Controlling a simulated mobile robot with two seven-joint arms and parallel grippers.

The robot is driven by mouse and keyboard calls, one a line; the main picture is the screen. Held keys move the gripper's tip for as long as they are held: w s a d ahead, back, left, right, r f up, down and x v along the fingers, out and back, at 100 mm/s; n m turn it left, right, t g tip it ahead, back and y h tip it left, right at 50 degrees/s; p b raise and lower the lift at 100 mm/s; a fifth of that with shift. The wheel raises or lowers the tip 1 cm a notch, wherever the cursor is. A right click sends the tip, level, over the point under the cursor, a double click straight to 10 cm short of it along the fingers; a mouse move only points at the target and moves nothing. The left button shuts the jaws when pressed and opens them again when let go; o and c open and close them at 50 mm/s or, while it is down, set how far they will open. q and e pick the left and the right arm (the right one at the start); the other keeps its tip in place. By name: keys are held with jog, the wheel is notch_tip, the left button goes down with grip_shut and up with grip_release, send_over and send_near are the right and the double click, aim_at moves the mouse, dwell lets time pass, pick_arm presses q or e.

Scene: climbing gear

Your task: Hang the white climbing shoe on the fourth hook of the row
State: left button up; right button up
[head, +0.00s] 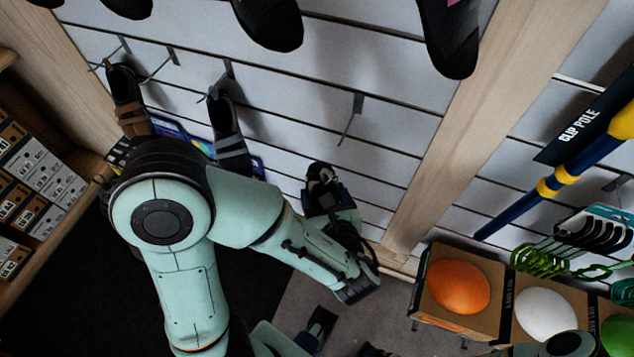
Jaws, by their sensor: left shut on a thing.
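My left gripper (330,208) is in front of the slatted wall, shut on a climbing shoe (322,178). The shoe's dark upper end with pale patches shows above the jaws; the rest is hidden by my gripper. The row shows hooks from left to right: a first hook (121,46) and third hook (228,69) with dark shoes hanging at them, an empty second hook (172,56), and an empty fourth hook (357,104). The held shoe is below and slightly left of the fourth hook, apart from it. My right gripper cannot be made out clearly.
Dark striped shoes (229,128) (127,100) hang at the left. More shoes (448,38) hang above. A wooden upright (468,130) stands right of the row. Boxes with an orange hold (458,287) and a white hold (545,314) are at lower right. A blue-yellow clip pole (560,178) slants at right.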

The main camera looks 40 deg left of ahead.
pick_arm(q)
jog(key=shift+s+a, duration=0.15)
jog(key=shift+s, duration=0.05)
jog(key=shift+w, duration=0.55)
jog(key=w+a+f, duration=0.1)
jog(key=w+a, duration=0.2)
jog(key=w, duration=0.9)
jog(key=shift+f, duration=0.35)
dwell(0.4)
dwell(0.5)
jog(key=o, duration=1.3)
jog(key=shift+c, duration=0.2)
